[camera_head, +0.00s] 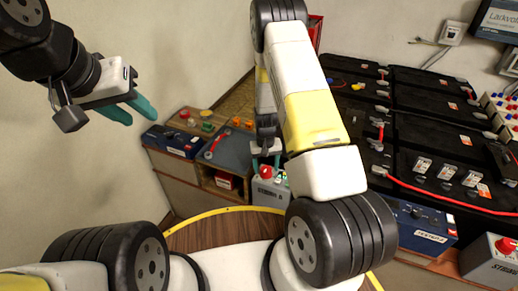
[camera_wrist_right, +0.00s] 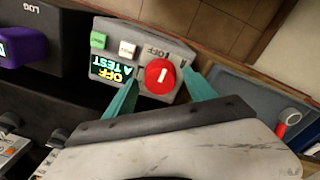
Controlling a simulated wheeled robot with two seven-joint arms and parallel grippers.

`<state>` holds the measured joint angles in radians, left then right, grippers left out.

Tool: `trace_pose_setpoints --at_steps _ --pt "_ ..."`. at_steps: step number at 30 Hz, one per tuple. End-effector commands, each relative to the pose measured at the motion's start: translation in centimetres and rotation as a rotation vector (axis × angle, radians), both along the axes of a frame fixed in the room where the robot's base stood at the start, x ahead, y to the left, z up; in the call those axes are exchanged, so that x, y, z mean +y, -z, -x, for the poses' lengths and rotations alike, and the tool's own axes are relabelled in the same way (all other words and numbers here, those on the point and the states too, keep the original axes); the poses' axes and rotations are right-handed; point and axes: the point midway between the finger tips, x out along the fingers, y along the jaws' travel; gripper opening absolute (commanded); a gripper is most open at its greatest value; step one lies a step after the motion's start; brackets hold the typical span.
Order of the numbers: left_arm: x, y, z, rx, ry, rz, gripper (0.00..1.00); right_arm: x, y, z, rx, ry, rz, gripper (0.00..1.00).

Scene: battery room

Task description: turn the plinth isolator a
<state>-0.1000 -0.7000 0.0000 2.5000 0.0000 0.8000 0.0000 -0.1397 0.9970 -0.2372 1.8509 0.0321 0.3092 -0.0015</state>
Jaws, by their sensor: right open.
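Plinth isolator A is a grey box (camera_head: 270,191) with a red knob (camera_head: 266,171), low in the middle of the head view. In the right wrist view its red knob (camera_wrist_right: 160,77) has a white mark and sits beside a small lit display (camera_wrist_right: 113,71) that reads OFF and A TEST. My right gripper (camera_wrist_right: 161,84) is open, with one teal finger on each side of the knob; whether they touch it I cannot tell. It also shows from above in the head view (camera_head: 265,149). My left gripper (camera_head: 142,112) is open and empty in the air at upper left.
A second grey box with a red knob (camera_head: 491,261) stands at the lower right. Black battery blocks (camera_head: 440,130) with a red cable fill the right side. A blue box (camera_head: 174,140) and a grey tray (camera_head: 229,152) lie left of the isolator. A purple object (camera_wrist_right: 20,47) is at left.

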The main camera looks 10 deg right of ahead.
Motion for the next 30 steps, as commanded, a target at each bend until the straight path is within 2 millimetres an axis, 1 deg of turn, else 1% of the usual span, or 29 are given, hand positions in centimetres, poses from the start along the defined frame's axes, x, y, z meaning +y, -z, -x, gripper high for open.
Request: trace_pose_setpoints --at_steps 4,9,12,15,18,30 --pt "0.0 0.0 0.0 0.0 0.0 0.0 0.36 0.1 -1.9 -0.1 -0.004 0.0 0.0 0.64" --pt "0.0 0.0 0.0 0.0 0.0 0.0 0.36 0.2 -4.9 -0.2 -0.005 0.0 -0.001 0.64" --pt "0.0 0.0 0.0 0.0 0.0 0.0 0.36 0.2 -6.3 -0.1 -0.004 0.0 -0.001 0.64" --pt "0.0 0.0 0.0 0.0 0.0 0.0 0.36 0.2 -7.2 -0.1 -0.002 0.0 0.0 0.64" --pt "0.0 0.0 0.0 0.0 0.0 0.0 0.36 0.2 -7.6 0.0 -0.001 0.0 0.0 0.64" --pt "0.0 0.0 0.0 0.0 0.0 0.0 0.36 0.2 -7.7 0.0 -0.001 0.001 0.0 0.64"
